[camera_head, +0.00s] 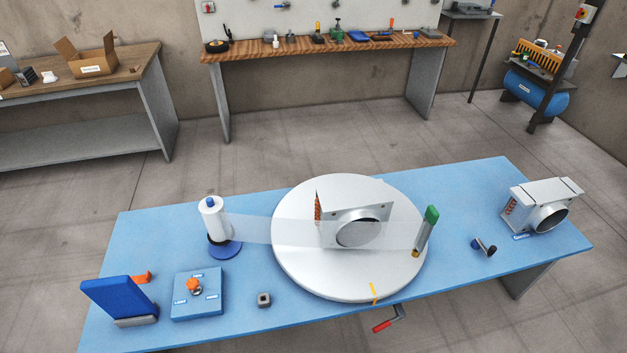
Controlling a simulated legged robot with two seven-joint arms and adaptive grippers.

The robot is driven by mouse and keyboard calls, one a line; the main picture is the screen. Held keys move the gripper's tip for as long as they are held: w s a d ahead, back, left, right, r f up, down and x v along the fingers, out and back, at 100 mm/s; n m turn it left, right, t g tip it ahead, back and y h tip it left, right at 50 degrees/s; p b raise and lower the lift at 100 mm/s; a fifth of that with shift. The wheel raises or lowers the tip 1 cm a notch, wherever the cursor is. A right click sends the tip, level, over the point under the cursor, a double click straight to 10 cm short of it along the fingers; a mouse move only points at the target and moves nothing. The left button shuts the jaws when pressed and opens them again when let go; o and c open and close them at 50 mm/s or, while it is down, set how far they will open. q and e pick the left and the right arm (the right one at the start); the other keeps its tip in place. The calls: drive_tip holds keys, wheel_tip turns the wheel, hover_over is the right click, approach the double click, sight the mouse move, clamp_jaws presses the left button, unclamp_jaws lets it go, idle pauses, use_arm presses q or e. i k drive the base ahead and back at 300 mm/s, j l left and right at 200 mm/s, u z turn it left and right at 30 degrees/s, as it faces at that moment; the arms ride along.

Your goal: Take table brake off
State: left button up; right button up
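A lever with a red handle (383,326) sticks out below the front edge of the blue table (330,324); it may be the table brake. Above it is a round white turntable (310,275) with a yellow mark (374,291) at its front rim. A grey metal box part with a round collar (352,218) stands on the turntable. Neither of my grippers is in view.
A white roll (213,220) stands left, with clear film reaching to the box part. A green-topped tool (430,222) stands at the turntable's right edge. A blue control box (198,305) and a tilted blue panel (118,297) are front left. A similar box part (540,205) is right.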

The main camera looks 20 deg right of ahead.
sight(384, 324)
drive_tip(key=z, duration=1.5)
